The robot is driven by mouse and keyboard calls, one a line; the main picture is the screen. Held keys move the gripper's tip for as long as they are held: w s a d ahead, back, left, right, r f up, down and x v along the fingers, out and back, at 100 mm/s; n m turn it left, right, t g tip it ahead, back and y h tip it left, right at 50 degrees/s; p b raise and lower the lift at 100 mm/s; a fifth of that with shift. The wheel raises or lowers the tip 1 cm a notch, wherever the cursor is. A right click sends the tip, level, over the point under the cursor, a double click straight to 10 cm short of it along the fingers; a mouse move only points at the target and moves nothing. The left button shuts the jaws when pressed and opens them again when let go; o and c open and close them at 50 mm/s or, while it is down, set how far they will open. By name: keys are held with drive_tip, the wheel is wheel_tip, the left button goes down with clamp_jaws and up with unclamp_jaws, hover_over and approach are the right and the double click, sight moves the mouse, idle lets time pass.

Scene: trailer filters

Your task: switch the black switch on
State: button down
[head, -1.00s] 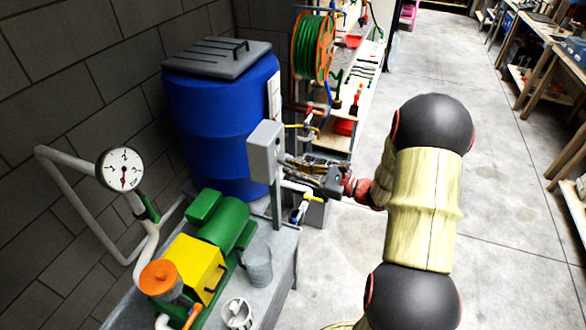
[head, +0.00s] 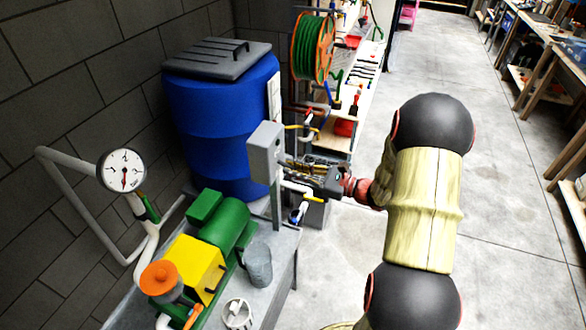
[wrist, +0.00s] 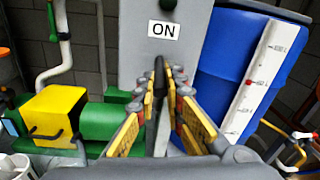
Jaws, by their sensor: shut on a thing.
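The grey switch box (head: 265,152) stands on a post beside the blue barrel. In the wrist view its face (wrist: 137,45) fills the upper middle and bears a white ON label (wrist: 164,30). The black switch (wrist: 158,72) shows as a narrow dark lever just below the label. My gripper (wrist: 164,82) is shut on the switch, with a yellow-padded finger on each side. In the head view my gripper (head: 290,166) reaches the box from the right. The fingers hide the lower part of the switch, and its exact tilt is hard to tell.
A blue barrel (head: 222,120) stands behind the box. A green and yellow pump (head: 195,265), a metal bucket (head: 258,265) and a pressure gauge (head: 122,171) are at the left.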

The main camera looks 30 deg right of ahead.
sight(293, 168)
drive_tip(key=shift+s+r+g+h+p, duration=0.1)
drive_tip(key=shift+r+g+h+p, duration=1)
drive_tip(key=shift+p, duration=2.7)
drive_tip(key=r+g+h+p, duration=0.1)
drive_tip(key=g+p, duration=0.1)
drive_tip(key=p, duration=0.3)
drive_tip(key=shift+r, duration=0.1)
drive_tip(key=g+h+p, duration=0.1)
drive_tip(key=g+p, duration=0.1)
drive_tip(key=p, duration=0.1)
drive_tip(key=shift+r+p, duration=0.2)
drive_tip(key=shift+p, duration=0.15)
drive_tip(key=c, duration=1.9)
unclamp_jaws()
drive_tip(key=v, duration=1.1)
drive_tip(key=shift+r, duration=0.45)
